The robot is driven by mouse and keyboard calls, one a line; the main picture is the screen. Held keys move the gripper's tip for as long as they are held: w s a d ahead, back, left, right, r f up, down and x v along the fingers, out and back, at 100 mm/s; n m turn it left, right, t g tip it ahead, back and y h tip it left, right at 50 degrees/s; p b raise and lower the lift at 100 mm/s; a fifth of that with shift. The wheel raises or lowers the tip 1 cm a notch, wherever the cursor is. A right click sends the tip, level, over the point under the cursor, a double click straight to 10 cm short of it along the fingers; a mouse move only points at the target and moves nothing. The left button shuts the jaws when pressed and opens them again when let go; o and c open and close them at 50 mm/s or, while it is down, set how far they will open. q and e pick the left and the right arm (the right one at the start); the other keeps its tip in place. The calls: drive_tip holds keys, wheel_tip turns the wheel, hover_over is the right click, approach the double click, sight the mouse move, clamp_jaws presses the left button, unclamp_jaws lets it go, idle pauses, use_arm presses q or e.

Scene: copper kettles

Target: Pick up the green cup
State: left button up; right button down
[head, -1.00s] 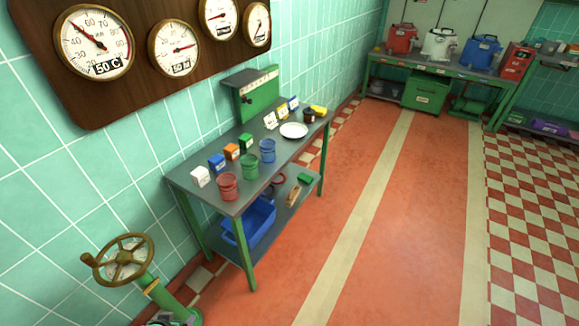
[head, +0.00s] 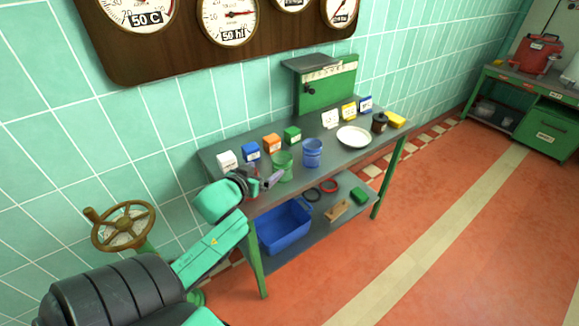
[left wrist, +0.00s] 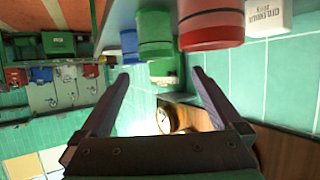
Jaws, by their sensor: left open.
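The green cup (head: 282,166) stands upright on the grey table, between the blue cup (head: 312,153) and my left gripper (head: 268,182). My left gripper is open at the table's front edge, beside the green cup and in front of the red cup, which is mostly hidden in the head view. In the left wrist view, the open fingers (left wrist: 160,74) have nothing between them. The green cup (left wrist: 155,36) and the red cup (left wrist: 210,24) appear above the fingers, apart from them. My right gripper is not in view.
Small white, blue, orange and green boxes (head: 250,151) line the table behind the cups. A white plate (head: 353,137) and a dark pot (head: 379,122) stand farther right. A blue bin (head: 285,228) sits on the lower shelf. A brass handwheel (head: 122,227) stands left of the table.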

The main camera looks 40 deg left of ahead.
use_arm(q)
approach(286, 157)
drive_tip(key=shift+w+a+f+b, duration=0.1)
drive_tip(key=shift+w+a+b, duration=0.25)
drive_tip(key=shift+w, duration=0.15)
drive_tip(key=x, duration=0.6)
drive_tip(key=shift+d+f, duration=0.2)
drive_tip(key=shift+s+r, duration=0.1)
drive_tip(key=c, duration=1.2)
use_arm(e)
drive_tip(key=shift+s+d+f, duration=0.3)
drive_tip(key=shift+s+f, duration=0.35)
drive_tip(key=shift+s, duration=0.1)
